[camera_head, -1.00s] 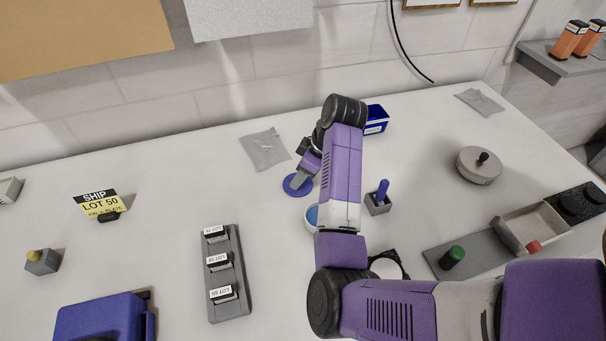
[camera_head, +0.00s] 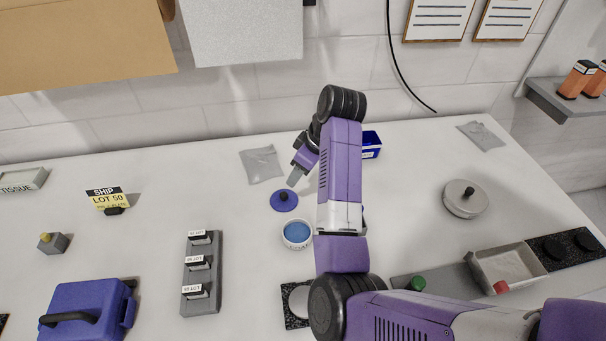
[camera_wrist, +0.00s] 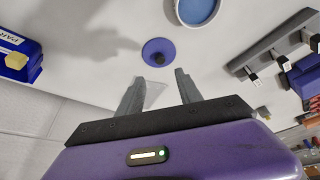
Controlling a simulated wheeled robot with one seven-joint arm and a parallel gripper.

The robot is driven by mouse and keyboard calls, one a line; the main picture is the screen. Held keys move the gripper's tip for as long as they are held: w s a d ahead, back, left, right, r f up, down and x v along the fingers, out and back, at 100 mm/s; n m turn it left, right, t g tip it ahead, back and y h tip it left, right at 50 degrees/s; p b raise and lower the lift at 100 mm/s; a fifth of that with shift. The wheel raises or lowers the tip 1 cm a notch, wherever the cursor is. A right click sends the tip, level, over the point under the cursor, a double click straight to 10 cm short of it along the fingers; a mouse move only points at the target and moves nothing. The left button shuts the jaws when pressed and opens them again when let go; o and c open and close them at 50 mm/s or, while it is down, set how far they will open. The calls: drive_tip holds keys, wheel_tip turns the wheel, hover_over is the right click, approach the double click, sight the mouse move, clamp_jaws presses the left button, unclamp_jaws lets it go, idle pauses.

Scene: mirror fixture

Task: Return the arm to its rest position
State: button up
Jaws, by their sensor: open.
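My gripper (camera_head: 295,174) is open and empty above the table, at the end of my purple arm. In the wrist view its two grey fingers (camera_wrist: 158,82) stand apart with nothing between them. A blue disc-shaped lid with a dark knob (camera_head: 284,201) lies on the table just in front of the fingers. It also shows in the wrist view (camera_wrist: 158,52), beyond the fingertips and apart from them. A round white dish with blue contents (camera_head: 297,234) stands near the lid.
A blue bin (camera_head: 371,144) is behind my arm. A grey rack of lot labels (camera_head: 201,272), a blue case (camera_head: 86,312) and a SHIP sign (camera_head: 107,199) stand left. A round lidded pan (camera_head: 465,198) and a tray (camera_head: 507,265) are right.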

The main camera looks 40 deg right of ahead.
idle(0.4)
drive_tip(key=w+d+r+m+t+h, duration=0.4)
drive_tip(key=d+r+t+h, duration=0.3)
drive_tip(key=d+r, duration=0.15)
drive_tip(key=s+a+f+n+t+y+b, duration=0.1)
drive_tip(key=s+a+f+t+y+b, duration=0.2)
drive_tip(key=s+a, duration=0.85)
drive_tip(key=s+a+f+n+t+y+b, duration=0.15)
drive_tip(key=s+a+t, duration=0.25)
drive_tip(key=s+a, duration=0.7)
drive_tip(key=s+a+f+m+g+b, duration=0.1)
drive_tip(key=s+f, duration=0.1)
drive_tip(key=s, duration=0.7)
drive_tip(key=s+a+f+m+g+y+b, duration=0.1)
drive_tip(key=s+a+f+g+b, duration=0.1)
drive_tip(key=s, duration=0.8)
drive_tip(key=shift+s+a+f, duration=0.15)
drive_tip(key=shift+s+f, duration=0.05)
drive_tip(key=shift+f, duration=0.65)
